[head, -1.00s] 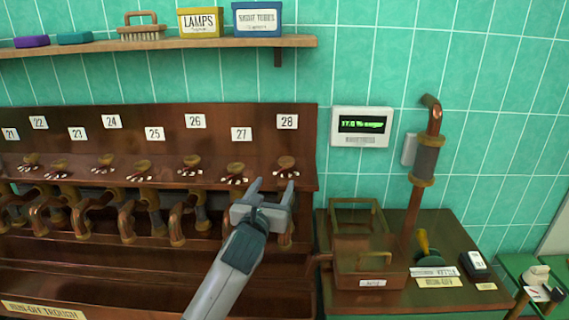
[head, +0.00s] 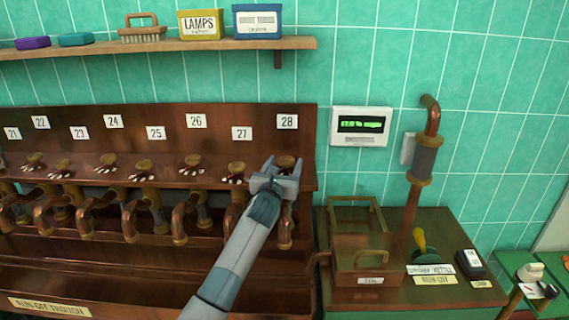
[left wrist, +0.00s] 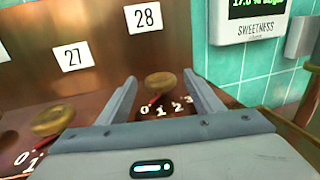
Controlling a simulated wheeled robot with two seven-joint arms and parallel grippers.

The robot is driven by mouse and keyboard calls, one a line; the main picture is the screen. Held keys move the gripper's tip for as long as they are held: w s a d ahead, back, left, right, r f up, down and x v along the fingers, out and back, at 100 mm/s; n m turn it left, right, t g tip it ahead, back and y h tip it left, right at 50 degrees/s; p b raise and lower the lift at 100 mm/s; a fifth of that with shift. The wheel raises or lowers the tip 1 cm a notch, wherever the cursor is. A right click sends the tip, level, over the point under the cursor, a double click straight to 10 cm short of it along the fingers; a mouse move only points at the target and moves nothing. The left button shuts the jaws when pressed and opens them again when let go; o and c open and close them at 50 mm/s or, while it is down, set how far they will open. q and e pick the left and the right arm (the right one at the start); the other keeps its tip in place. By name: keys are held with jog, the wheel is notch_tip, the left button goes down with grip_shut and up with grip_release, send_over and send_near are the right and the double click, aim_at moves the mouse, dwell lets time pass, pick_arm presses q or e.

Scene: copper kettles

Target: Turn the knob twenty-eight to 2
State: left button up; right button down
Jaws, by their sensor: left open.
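Knob twenty-eight (head: 285,161) is a round brass knob on the copper panel, below the label 28 (head: 287,122). In the left wrist view the knob (left wrist: 160,82) shows between my two fingers, with the digits 0 to 3 below it. A red pointer (left wrist: 152,101) under the knob slants down and left, near the 0. My left gripper (head: 276,172) is open, in front of the knob in the head view and hiding its scale there. I cannot tell whether the fingers touch the knob. My right gripper is not in view.
Knob twenty-seven (head: 236,166) is close on the left, with more numbered knobs and pipes beyond. A sweetness display (head: 361,126) hangs on the tiled wall to the right. A copper box (head: 368,262) and a vertical pipe (head: 414,208) stand on the right-hand counter.

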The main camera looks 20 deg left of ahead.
pick_arm(q)
jog(key=shift+w, duration=0.1)
jog(key=c, duration=1.1)
jog(key=shift+o, duration=0.2)
jog(key=shift+f, duration=0.1)
